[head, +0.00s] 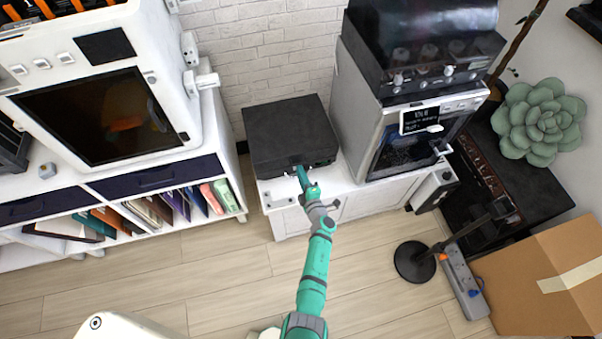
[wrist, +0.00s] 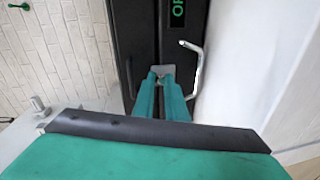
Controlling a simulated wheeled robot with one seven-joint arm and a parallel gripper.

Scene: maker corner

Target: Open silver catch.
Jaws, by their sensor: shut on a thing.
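A black case (head: 290,135) stands on the white cabinet; its dark front also shows in the wrist view (wrist: 143,40). My gripper (head: 302,172) is at the front of the case. In the wrist view my gripper's teal fingers (wrist: 162,80) are close together on a small silver catch (wrist: 168,69) on the case front. The fingertips hide part of the catch. A bent silver rod (wrist: 195,66) stands just right of the fingers. Green lettering (wrist: 177,12) shows on the case above them. The catch is too small to make out in the head view.
A silver and black machine (head: 405,110) stands close to the right of the case. A white machine (head: 150,90) on a shelf unit (head: 60,208) is to the left. A black stand (head: 415,262) and a cardboard box (head: 540,285) are on the floor at right.

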